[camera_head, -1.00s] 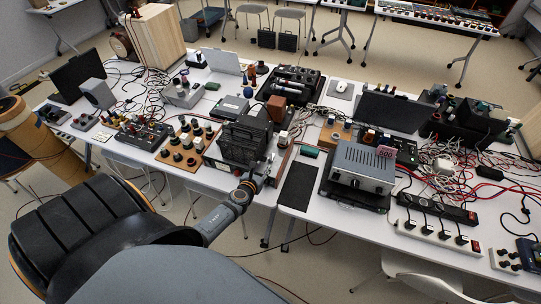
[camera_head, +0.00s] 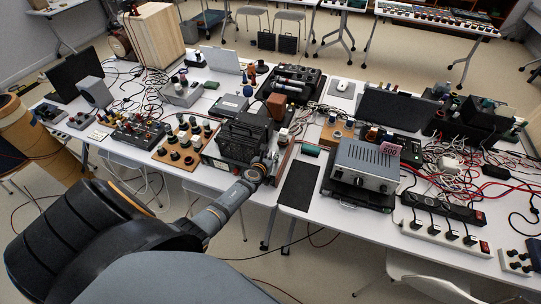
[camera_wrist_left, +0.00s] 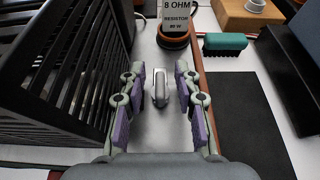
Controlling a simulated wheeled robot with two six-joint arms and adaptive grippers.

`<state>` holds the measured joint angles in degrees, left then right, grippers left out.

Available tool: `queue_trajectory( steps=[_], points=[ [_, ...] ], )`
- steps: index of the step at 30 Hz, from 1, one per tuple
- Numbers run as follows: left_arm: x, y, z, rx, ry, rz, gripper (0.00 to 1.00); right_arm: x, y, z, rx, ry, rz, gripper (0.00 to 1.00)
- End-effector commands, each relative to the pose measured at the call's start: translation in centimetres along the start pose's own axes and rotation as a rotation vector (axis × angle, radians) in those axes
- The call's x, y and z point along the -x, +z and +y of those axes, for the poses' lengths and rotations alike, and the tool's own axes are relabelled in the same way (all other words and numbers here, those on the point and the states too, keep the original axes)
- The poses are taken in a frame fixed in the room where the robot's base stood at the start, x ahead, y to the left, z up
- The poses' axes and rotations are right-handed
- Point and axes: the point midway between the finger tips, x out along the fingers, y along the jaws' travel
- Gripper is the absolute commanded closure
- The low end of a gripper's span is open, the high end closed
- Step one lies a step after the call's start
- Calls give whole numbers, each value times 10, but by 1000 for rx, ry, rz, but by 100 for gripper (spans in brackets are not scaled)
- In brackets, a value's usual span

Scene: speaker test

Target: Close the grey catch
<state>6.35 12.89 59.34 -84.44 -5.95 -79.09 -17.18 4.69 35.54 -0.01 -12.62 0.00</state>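The grey catch (camera_wrist_left: 159,90) shows in the left wrist view as a small upright grey piece on a light metal panel. My left gripper (camera_wrist_left: 160,76) is open, with one purple-padded finger on each side of the catch. Gaps show between the catch and both fingers. In the head view my left gripper (camera_head: 270,160) is at the right side of the black slatted box (camera_head: 243,136), and I cannot make out the catch there. My right gripper is in neither view.
The slatted black housing (camera_wrist_left: 62,65) stands close left of my gripper. Ahead are a resistor block (camera_wrist_left: 175,20) and a green brush (camera_wrist_left: 225,42). A dark mat (camera_wrist_left: 247,95) lies to the right. A grey power supply (camera_head: 365,165) stands farther right among cables.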

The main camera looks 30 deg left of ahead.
Motion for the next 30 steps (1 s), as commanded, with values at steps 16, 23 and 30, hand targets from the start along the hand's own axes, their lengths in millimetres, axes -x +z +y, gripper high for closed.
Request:
queue_trajectory(
  steps=[16, 23, 30],
  points=[
    [0, 0, 0, 3, 5, 0, 100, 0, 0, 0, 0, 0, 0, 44],
    [0, 0, -1, 31, 68, 1, 100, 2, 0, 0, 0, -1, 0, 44],
    [0, -1, -2, 100, 231, 1, 100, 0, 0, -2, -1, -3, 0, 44]
  ],
)
